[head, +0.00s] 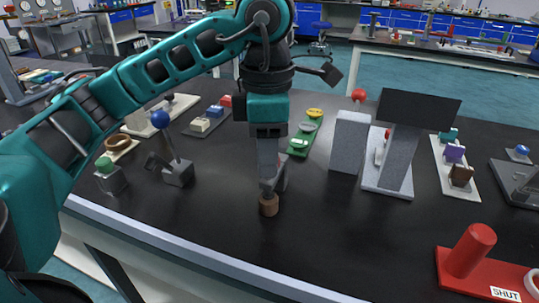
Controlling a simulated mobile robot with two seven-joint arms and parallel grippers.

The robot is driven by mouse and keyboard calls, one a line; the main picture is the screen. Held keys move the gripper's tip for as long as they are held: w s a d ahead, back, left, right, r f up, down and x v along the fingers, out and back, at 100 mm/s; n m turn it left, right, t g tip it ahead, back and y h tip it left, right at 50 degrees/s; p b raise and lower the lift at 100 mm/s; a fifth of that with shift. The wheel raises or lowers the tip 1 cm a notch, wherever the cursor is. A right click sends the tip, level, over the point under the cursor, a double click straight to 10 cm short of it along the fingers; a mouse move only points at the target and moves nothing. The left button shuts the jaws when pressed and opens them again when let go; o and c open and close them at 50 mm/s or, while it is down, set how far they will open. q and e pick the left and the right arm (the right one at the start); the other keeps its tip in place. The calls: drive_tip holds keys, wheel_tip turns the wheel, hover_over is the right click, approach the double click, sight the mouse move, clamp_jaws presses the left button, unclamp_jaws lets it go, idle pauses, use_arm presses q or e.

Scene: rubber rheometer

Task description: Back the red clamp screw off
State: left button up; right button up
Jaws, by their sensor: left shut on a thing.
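My left gripper (270,187) points straight down over the middle of the black bench. It is shut on a small brown cylinder (268,206), whose lower end is at or close to the bench top; I cannot tell if it touches. A red ball knob (358,95) shows above a grey upright block (349,143), to the right of my left gripper and apart from it. It may be the red clamp screw, but its shaft is mostly hidden by the block. My right gripper is not in view.
A dark slanted panel (418,108) stands beside the grey block. A blue-knobbed lever (161,119) and a green-knobbed block (104,165) stand left. A red cylinder (469,249) on a red base marked SHUT is front right. The front middle of the bench (340,235) is clear.

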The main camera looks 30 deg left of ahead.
use_arm(q)
drive_tip(key=n, duration=0.4)
drive_tip(key=shift+n+p, duration=0.3)
drive_tip(key=shift+p, duration=0.05)
drive_tip(key=shift+n, duration=0.5)
drive_tip(key=o, duration=1)
